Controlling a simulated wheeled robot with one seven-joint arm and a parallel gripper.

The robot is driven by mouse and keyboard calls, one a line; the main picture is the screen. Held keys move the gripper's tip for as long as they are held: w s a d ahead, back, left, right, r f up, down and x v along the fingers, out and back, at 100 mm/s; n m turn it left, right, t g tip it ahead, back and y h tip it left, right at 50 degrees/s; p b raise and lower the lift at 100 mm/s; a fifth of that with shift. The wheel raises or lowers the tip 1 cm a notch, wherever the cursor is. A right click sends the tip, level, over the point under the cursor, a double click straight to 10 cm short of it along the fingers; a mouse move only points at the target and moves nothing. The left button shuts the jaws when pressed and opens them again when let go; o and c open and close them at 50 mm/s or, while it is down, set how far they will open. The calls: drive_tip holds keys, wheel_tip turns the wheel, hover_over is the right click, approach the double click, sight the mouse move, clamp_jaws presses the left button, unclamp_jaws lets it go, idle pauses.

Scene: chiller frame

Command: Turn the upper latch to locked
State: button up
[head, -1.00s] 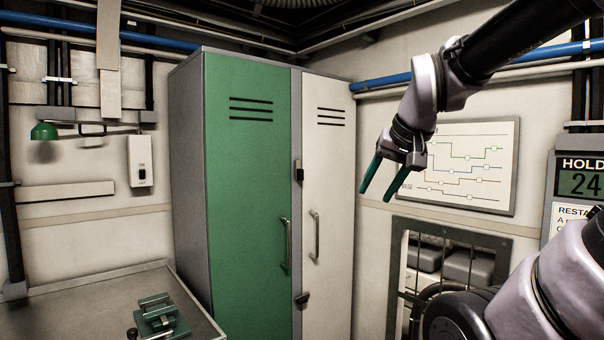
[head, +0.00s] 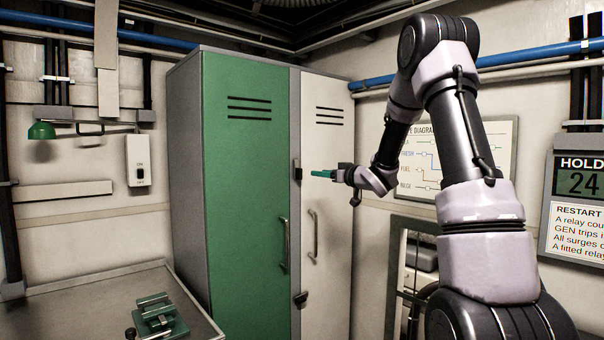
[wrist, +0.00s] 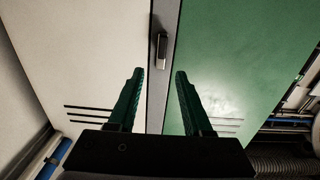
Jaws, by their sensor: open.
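The upper latch (head: 298,171) is a small dark piece on the grey strip between the green door (head: 245,180) and the white door (head: 333,230) of the locker. In the wrist view the latch (wrist: 161,48) shows a lighter handle lying along the strip. My gripper (head: 316,173) is at about the latch's height, just right of it in the head view. In the wrist view my gripper (wrist: 159,72) has its two green fingers apart, with nothing between them. The latch appears beyond the fingertips, roughly centred between them. I see no contact.
A lower latch (head: 301,299) sits further down the same strip. Upright handles (head: 284,246) stand out from both doors. A bench (head: 80,300) with a green clamp-like fixture (head: 157,316) is at lower left. A wall diagram (head: 500,150) hangs behind my arm.

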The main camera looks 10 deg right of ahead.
sight(301, 171)
drive_tip(key=x, duration=1.1)
drive_tip(key=shift+s+a+f, duration=0.1)
drive_tip(key=shift+f, duration=0.05)
clamp_jaws()
